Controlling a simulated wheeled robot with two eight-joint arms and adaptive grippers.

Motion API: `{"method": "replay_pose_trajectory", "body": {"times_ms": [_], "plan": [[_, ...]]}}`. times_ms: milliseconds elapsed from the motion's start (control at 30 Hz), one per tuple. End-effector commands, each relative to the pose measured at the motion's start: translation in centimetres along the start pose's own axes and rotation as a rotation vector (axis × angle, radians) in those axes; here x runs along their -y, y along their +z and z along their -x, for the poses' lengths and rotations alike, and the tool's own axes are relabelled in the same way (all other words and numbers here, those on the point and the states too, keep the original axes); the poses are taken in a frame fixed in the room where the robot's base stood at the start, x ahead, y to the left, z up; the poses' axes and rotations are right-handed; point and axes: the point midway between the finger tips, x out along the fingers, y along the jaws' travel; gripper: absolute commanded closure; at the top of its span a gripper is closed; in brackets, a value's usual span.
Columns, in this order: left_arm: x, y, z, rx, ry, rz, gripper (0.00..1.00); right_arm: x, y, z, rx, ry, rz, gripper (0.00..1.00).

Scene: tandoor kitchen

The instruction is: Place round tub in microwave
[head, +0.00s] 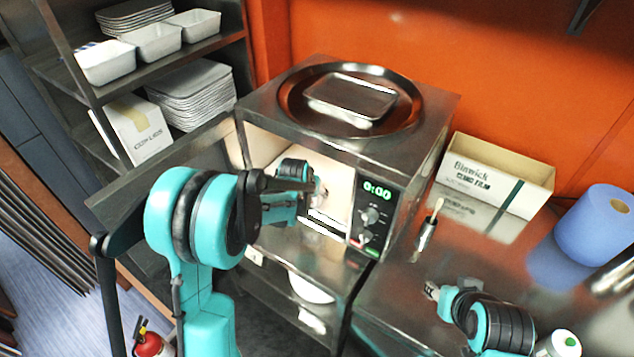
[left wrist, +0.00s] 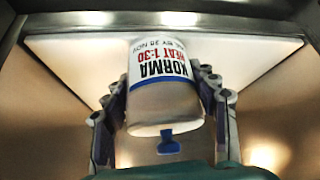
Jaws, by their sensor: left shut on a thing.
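The microwave (head: 410,172) is a steel box with its door (head: 165,175) swung open to the left and a green display. My left gripper (head: 318,190) reaches inside the lit cavity. In the left wrist view, my left gripper (left wrist: 163,112) is shut on the round tub (left wrist: 160,92), a white tub with a blue band and a "KORMA HEAT 1:30" label. The tub is inside the cavity, in front of a pale panel (left wrist: 70,55); I cannot tell whether it touches the cavity floor. In the head view the arm mostly hides the tub. My right gripper (head: 432,291) is over the counter.
A round steel tray (head: 290,100) with a small rectangular pan (head: 350,97) sits on the microwave. A shelf (head: 60,65) with trays is at left.

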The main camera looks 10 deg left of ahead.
Motion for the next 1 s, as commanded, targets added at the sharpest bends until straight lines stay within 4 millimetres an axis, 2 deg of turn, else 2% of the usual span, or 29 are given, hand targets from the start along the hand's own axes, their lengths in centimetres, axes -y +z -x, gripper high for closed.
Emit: {"method": "replay_pose_trajectory", "body": {"times_ms": [167,433,833,867,933,1000], "plan": [[0.0,-1.0,-0.6,0.000,0.000,0.000,0.81,0.0,0.1,-0.1,0.000,0.000,0.000,0.60],[0.0,-4.5,-2.9,0.000,0.000,0.000,0.81,0.0,0.3,-0.4,0.000,0.000,0.000,0.60],[0.0,-3.8,-3.6,0.000,0.000,0.000,0.81,0.0,0.7,-0.9,0.000,0.000,0.000,0.60],[0.0,-3.8,-3.6,0.000,0.000,0.000,0.39,0.0,0.7,-0.9,0.000,0.000,0.000,0.60],[0.0,-3.8,-3.5,0.000,0.000,0.000,0.21,0.0,0.6,-0.9,0.000,0.000,0.000,0.60],[0.0,-3.8,-3.5,0.000,0.000,0.000,0.21,0.0,0.6,-0.9,0.000,0.000,0.000,0.60]]}}
